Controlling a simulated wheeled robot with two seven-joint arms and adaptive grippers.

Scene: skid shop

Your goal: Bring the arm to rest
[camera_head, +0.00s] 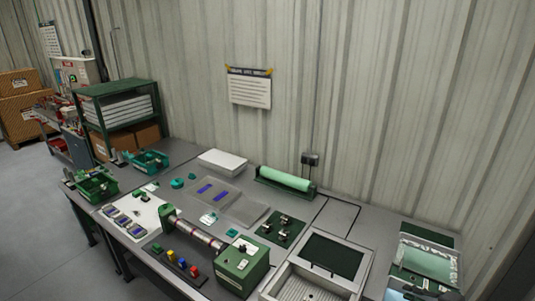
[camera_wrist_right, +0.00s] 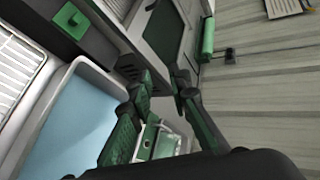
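My right gripper (camera_wrist_right: 166,92) shows in the right wrist view. Its two dark fingers with green pads stand apart with a gap between them, and I see nothing held. A white and green item (camera_wrist_right: 157,138) shows behind the gap; I cannot tell any contact. In the head view, small dark parts of what looks like the right gripper (camera_head: 428,292) show at the bottom right, near a clear green-tinted tray (camera_head: 426,264). My left gripper is not in view.
The grey workbench (camera_head: 333,214) carries a green-ended roller device (camera_head: 240,268), a light green roll (camera_head: 285,179), green bins (camera_head: 97,185) and a white-framed box (camera_head: 360,262). A blue-lined tray (camera_wrist_right: 75,125) lies beside the right gripper. A corrugated wall (camera_head: 390,110) stands behind.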

